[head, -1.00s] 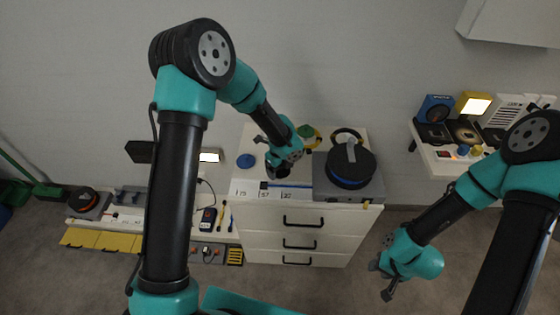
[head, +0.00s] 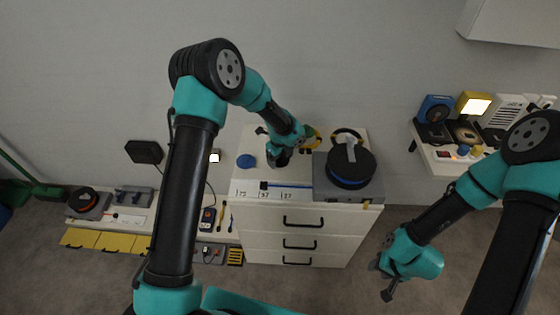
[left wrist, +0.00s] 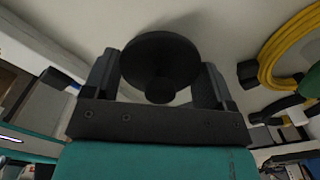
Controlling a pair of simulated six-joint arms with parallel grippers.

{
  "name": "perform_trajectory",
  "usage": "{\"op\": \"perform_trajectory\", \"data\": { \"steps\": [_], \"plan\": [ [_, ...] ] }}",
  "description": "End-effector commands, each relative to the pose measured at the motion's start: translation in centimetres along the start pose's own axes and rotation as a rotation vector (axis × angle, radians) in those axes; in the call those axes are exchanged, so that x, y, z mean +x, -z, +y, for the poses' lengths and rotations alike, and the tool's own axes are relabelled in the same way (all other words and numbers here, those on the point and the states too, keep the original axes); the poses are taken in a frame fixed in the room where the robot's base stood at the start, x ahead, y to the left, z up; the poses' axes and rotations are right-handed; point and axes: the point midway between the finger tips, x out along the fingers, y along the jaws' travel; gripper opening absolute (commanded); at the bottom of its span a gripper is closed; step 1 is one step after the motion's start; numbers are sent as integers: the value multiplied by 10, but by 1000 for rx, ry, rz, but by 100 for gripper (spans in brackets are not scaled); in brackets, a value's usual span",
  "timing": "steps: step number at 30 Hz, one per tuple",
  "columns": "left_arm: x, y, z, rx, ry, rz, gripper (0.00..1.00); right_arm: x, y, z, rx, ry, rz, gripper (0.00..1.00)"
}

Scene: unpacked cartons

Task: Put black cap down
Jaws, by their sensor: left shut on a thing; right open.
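The black cap (left wrist: 160,58) is a round disc with a short stem, between the two fingers of my left gripper (left wrist: 158,82) in the left wrist view. The gripper is shut on it. In the head view my left gripper (head: 278,158) is over the white drawer cabinet's top (head: 252,143), and the cap is hard to make out there. Whether the cap touches the top cannot be told. My right gripper (head: 383,277) is open and empty, low in front of and right of the cabinet.
A blue disc (head: 246,161) lies left of my left gripper. A grey unit with a black and blue round spool (head: 350,168) stands on the right. A labelled strip (head: 268,190) runs along the front edge.

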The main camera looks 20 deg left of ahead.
Motion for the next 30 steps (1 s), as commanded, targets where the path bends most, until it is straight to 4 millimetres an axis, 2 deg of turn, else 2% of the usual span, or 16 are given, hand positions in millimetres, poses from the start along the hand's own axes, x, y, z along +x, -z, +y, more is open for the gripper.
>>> {"op": "perform_trajectory", "data": {
  "steps": [1,4,16,17,21,24,30],
  "plan": [
    [8,0,0,0,-2,1,56,0,0,0,0,0,0,43],
    [16,-1,0,0,-1,0,56,0,0,0,0,0,0,43],
    [20,0,0,-1,0,0,56,0,0,0,0,0,0,43],
    [21,0,0,-1,1,0,79,0,0,0,0,0,0,43],
    [20,0,0,-1,1,-1,93,0,0,0,0,0,0,43],
    [20,0,0,-1,1,-1,100,0,0,0,0,0,0,43],
    [20,0,0,-1,1,-1,100,0,0,0,0,0,0,43]
  ]
}}
